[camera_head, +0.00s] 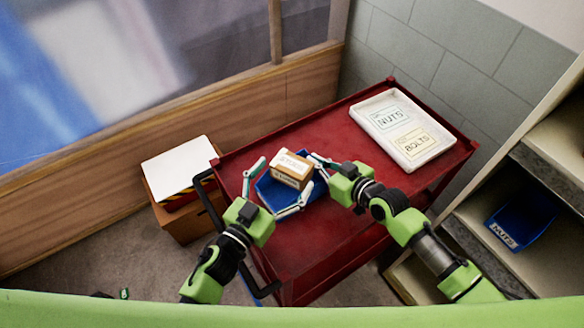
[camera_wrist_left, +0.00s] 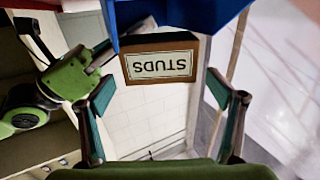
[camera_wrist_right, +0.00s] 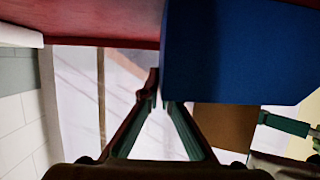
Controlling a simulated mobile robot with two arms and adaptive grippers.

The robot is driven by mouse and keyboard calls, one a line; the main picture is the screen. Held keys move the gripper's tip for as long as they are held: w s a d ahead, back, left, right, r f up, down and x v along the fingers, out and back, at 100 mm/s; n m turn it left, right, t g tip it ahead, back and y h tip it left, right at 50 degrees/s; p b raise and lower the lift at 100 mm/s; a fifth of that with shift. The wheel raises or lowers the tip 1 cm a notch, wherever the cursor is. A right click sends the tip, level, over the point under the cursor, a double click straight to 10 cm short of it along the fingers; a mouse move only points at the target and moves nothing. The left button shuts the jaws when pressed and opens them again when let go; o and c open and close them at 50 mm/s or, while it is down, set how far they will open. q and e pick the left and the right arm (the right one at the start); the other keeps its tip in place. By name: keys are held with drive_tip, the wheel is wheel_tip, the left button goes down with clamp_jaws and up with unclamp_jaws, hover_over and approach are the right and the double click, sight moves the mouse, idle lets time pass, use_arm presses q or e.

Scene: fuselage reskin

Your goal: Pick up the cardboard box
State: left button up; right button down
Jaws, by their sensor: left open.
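The cardboard box (camera_head: 292,168), small and brown with a pale label, sits in or on the blue bin (camera_head: 268,191) on the red cart. In the left wrist view the box (camera_wrist_left: 160,62) shows its "STUDS" label upside down, with the blue bin (camera_wrist_left: 190,14) beside it. My left gripper (camera_head: 266,190) is open at the bin's near left side, its fingers apart and empty, facing the box. My right gripper (camera_head: 318,166) is at the right of the box; in the right wrist view its fingertips (camera_wrist_right: 158,95) close together at the edge of the blue bin (camera_wrist_right: 235,55).
A white tray (camera_head: 382,112) labelled NUTS and BOLTS lies at the cart's far right. The red cart top (camera_head: 325,232) is clear at the front. A white-topped box (camera_head: 180,168) stands left of the cart. Shelves at right hold another blue bin (camera_head: 524,218).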

sight(292, 164)
use_arm(q)
drive_tip(key=x, duration=0.4)
drive_tip(key=shift+w+f, duration=0.1)
drive_tip(key=shift+w, duration=0.05)
drive_tip(key=c, duration=1.7)
wheel_tip(292, 164, up, 11)
wheel_tip(292, 164, down, 10)
